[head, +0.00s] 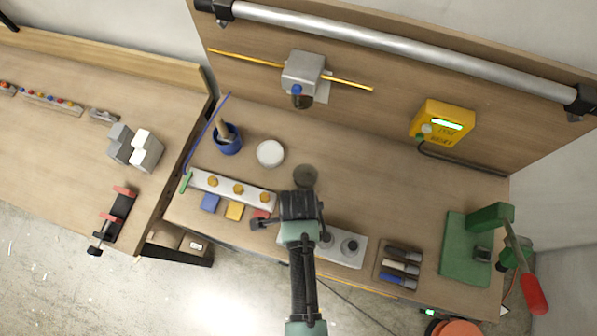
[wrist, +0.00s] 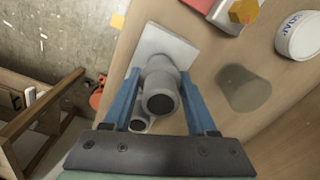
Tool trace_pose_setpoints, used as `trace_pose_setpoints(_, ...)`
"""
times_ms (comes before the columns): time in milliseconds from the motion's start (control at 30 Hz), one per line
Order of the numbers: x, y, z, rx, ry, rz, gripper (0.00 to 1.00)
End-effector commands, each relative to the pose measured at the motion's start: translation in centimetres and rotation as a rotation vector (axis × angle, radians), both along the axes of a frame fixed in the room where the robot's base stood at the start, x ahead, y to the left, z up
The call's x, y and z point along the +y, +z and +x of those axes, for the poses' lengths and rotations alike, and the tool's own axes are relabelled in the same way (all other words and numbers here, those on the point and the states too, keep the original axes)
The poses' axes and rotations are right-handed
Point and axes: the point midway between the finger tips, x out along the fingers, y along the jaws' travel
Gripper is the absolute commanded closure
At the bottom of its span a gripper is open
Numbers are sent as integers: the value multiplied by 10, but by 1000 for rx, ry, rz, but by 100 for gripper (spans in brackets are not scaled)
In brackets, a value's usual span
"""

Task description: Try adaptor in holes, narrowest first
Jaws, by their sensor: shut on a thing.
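My gripper (wrist: 160,88) is shut on a grey stepped round adaptor (wrist: 158,72). The adaptor sits between the two blue fingers, with a dark round opening facing the wrist camera. Behind it lies a pale grey plate (wrist: 170,45); I cannot tell whether the adaptor touches it. A second grey cylinder (wrist: 139,124) shows just below the adaptor. In the head view my gripper (head: 300,207) hangs over the left end of the plate (head: 312,251), and its body hides the adaptor. I cannot make out the holes clearly.
A white block with brass knobs (head: 205,179) lies left of my gripper. A dark round patch (head: 305,176), white tub (head: 270,153) and blue cup (head: 228,145) lie behind. A tool tray (head: 380,270) and green press (head: 465,255) stand right. The bench's right middle is clear.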

Motion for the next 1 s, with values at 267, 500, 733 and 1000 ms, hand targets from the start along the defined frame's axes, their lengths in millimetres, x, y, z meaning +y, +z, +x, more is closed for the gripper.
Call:
trace_pose_setpoints(267,0,-8,0,1,0,0,97)
trace_pose_setpoints(500,0,-14,0,1,0,0,97)
trace_pose_setpoints(733,0,-20,0,0,0,0,97)
trace_pose_setpoints(1000,0,-20,0,1,0,0,7)
